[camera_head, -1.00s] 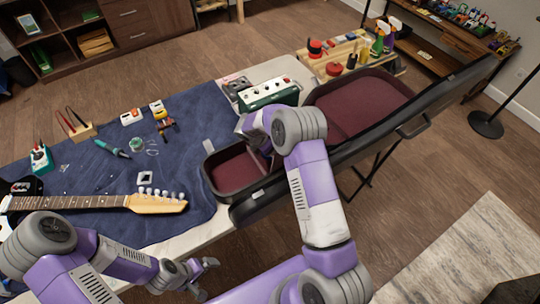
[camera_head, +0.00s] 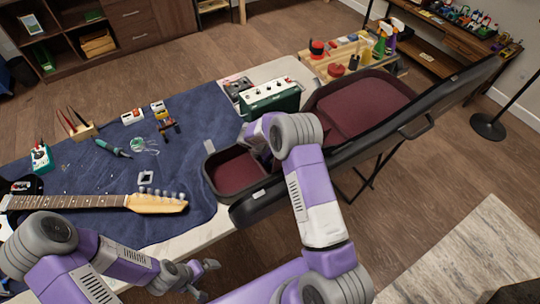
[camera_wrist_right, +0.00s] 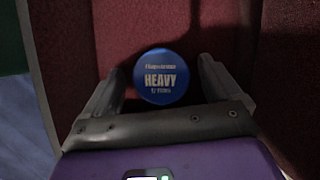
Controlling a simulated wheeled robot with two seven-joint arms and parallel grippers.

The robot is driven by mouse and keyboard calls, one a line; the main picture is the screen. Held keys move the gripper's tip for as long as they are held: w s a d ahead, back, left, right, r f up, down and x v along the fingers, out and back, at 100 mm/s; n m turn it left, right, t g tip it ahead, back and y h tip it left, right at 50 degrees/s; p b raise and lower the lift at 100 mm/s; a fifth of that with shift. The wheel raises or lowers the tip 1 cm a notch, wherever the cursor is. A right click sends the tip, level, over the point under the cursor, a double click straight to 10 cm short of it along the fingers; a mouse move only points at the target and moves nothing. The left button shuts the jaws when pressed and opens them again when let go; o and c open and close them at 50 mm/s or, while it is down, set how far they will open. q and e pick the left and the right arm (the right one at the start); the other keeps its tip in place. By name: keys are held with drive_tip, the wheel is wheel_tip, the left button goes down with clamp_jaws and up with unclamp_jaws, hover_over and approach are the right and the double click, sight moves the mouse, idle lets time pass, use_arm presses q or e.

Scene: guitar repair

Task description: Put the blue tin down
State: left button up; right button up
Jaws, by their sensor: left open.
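The blue tin (camera_wrist_right: 161,76) shows its round lid with white lettering in the right wrist view, against the dark red lining of the guitar case (camera_wrist_right: 185,35). My right gripper (camera_wrist_right: 161,72) has its fingers spread on either side of the tin, with a visible gap at each side. In the head view the tin and the right fingers are hidden behind my right arm, which reaches down into the open guitar case (camera_head: 235,172). My left gripper (camera_head: 201,277) is open and empty, low in the head view in front of the table edge.
An electric guitar (camera_head: 100,201) lies on the blue mat (camera_head: 90,165) at the left. A green amplifier-like box (camera_head: 270,98) stands just behind the case. A wooden tray of bottles (camera_head: 345,62) is behind it.

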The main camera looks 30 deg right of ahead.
drive_tip(key=shift+r, duration=0.25)
drive_tip(key=p+v, duration=0.1)
drive_tip(key=v, duration=1)
drive_tip(key=shift+a+r+p, duration=0.25)
drive_tip(key=shift+r+p, duration=0.05)
drive_tip(key=shift+p, duration=0.1)
drive_tip(key=shift+s, duration=0.1)
